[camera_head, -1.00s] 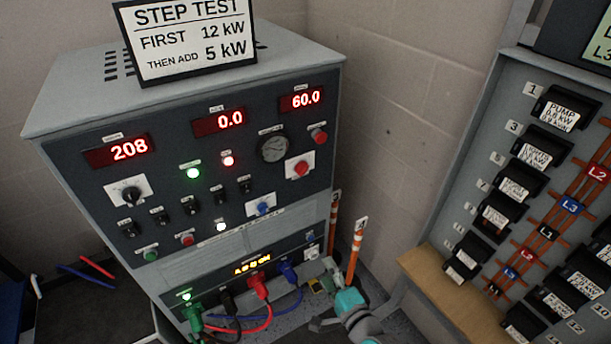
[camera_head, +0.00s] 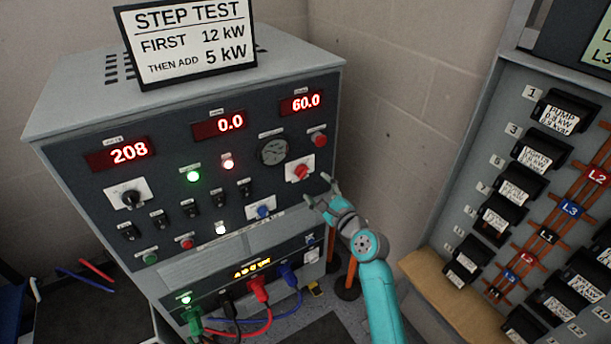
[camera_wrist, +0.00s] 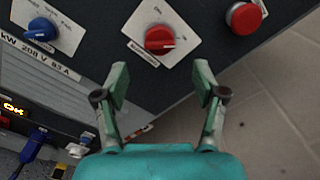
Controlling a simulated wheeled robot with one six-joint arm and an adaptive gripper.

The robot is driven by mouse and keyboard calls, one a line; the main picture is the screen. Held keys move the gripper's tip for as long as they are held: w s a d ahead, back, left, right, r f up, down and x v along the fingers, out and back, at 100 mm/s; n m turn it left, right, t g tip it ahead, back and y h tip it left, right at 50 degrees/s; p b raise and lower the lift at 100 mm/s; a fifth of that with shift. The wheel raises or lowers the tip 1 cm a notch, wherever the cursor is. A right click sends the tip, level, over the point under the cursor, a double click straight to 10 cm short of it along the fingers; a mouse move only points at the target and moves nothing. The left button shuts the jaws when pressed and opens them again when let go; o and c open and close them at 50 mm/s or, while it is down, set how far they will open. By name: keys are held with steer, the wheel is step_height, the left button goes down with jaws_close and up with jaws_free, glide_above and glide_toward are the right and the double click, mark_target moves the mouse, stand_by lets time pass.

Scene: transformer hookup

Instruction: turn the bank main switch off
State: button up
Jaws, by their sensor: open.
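A red rotary knob (camera_head: 301,172) on a white plate sits at the right side of the grey load bank's (camera_head: 90,185) front panel. In the wrist view the red knob (camera_wrist: 160,40) lies just beyond my fingertips, roughly centred between them. Its label is too small to read, so I cannot tell for sure that it is the main switch. My gripper (camera_head: 322,190) is open and empty, to the lower right of the knob and apart from it. In the wrist view my gripper (camera_wrist: 160,85) shows both fingers spread.
A red push button (camera_wrist: 244,17) is up and right of the knob. A blue rotary knob (camera_wrist: 40,30) is to the left. Plugged cables (camera_head: 258,290) hang from the lower panel. A breaker panel (camera_head: 480,180) stands at right, with bare wall between.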

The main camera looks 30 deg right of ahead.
mark_target(305, 175)
steer(key=w, duration=0.7)
steer(key=shift+w, duration=0.15)
steer(key=c, duration=1.2)
